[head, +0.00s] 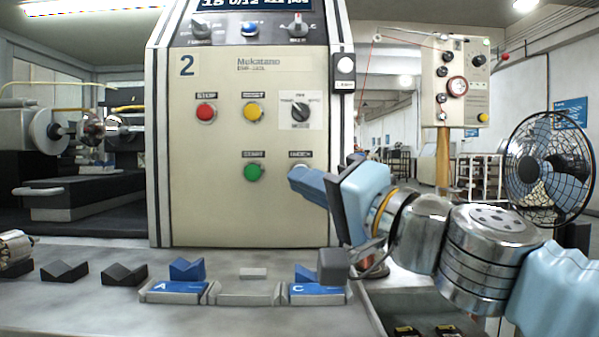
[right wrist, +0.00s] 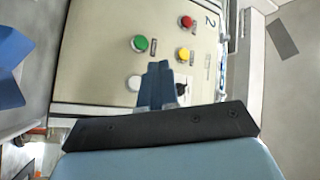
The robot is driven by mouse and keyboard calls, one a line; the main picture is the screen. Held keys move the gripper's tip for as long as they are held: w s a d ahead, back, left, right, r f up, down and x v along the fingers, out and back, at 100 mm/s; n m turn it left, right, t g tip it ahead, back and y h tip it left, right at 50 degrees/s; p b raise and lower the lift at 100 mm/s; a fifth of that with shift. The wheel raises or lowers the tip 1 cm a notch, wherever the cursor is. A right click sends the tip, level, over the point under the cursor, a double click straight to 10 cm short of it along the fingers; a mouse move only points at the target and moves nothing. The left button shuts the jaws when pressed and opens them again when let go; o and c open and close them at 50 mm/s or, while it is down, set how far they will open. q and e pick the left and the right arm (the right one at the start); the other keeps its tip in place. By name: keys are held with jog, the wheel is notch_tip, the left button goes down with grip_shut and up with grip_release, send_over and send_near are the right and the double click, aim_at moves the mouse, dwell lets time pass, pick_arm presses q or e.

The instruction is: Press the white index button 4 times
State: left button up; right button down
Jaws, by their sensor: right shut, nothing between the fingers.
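The white index button sits below the INDEX label (head: 301,154) on the beige machine panel (head: 228,130). In the head view my right gripper (head: 294,176) is in front of it and hides most of it. In the right wrist view the white button (right wrist: 134,83) shows just left of the fingers of my right gripper (right wrist: 158,66), below the green button (right wrist: 141,43). The right gripper is shut and empty, its fingers pointing at the panel. I cannot tell whether the tips touch the button. My left gripper is not in view.
The green button (head: 254,173) is left of the index button, with a yellow button (head: 253,112), a red button (head: 206,112) and a selector knob (head: 300,110) above. Blue trays A (head: 177,292) and C (head: 316,299) lie on the bench below. A fan (head: 548,168) stands at right.

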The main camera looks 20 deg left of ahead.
jog(key=w+a+p, duration=0.1)
jog(key=w+a, duration=0.1)
jog(key=w, duration=0.5)
jog(key=shift+w, duration=0.2)
dwell(1.9)
jog(key=shift+w+a, duration=0.15)
jog(key=shift+w, duration=0.2)
jog(key=shift+w+a+p, duration=0.1)
jog(key=shift+w+p, duration=0.2)
jog(key=shift+w, duration=0.15)
dwell(0.7)
jog(key=shift+s+d+b, duration=0.2)
jog(key=shift+s+b, duration=0.2)
jog(key=shift+s, duration=0.4)
